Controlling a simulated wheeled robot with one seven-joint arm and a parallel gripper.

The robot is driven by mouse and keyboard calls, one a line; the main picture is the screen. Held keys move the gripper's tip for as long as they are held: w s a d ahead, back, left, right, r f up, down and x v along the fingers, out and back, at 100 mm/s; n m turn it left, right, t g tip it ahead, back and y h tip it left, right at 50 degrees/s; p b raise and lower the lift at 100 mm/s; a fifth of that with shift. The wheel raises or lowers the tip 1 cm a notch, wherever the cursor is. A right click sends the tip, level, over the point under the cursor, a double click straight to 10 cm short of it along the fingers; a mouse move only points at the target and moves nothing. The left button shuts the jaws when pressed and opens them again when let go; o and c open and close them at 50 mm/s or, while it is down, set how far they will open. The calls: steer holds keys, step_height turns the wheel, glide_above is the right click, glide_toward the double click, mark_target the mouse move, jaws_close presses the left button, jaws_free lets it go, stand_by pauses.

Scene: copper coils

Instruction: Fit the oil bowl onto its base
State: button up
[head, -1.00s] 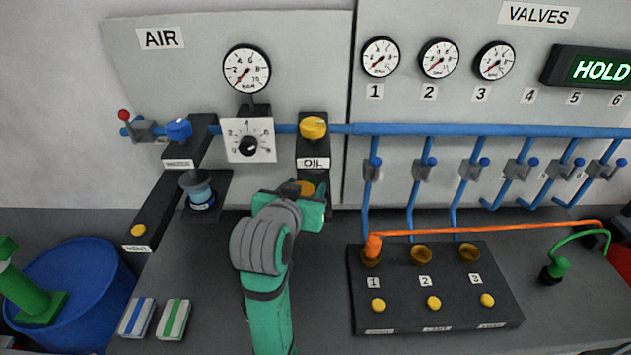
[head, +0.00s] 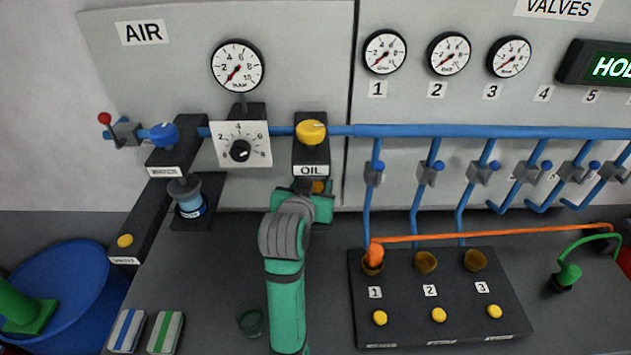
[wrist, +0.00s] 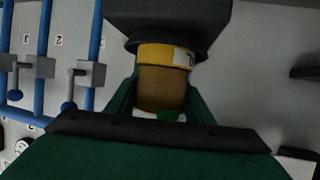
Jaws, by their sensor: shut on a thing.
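The oil bowl (wrist: 162,89) is an amber cup with a yellow collar, seen in the wrist view between my fingers. My gripper (wrist: 160,100) is shut on it. The dark oil base (wrist: 168,22) is right above the bowl in the wrist view, and the collar appears to meet its underside; I cannot tell whether it is seated. In the head view the base, with a yellow knob and an OIL label (head: 311,170), is on the panel. There my gripper (head: 318,195) is just below that label, and only a sliver of the bowl (head: 319,186) shows.
A dark round object (head: 251,322) and two striped packs (head: 146,332) lie in front.

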steer(key=shift+f, duration=0.2)
steer(key=o, duration=1.3)
steer(key=shift+s+r, duration=0.1)
steer(key=shift+r, duration=0.3)
steer(key=v, duration=1.1)
steer(key=shift+s+a, duration=0.1)
steer(key=shift+s, duration=0.35)
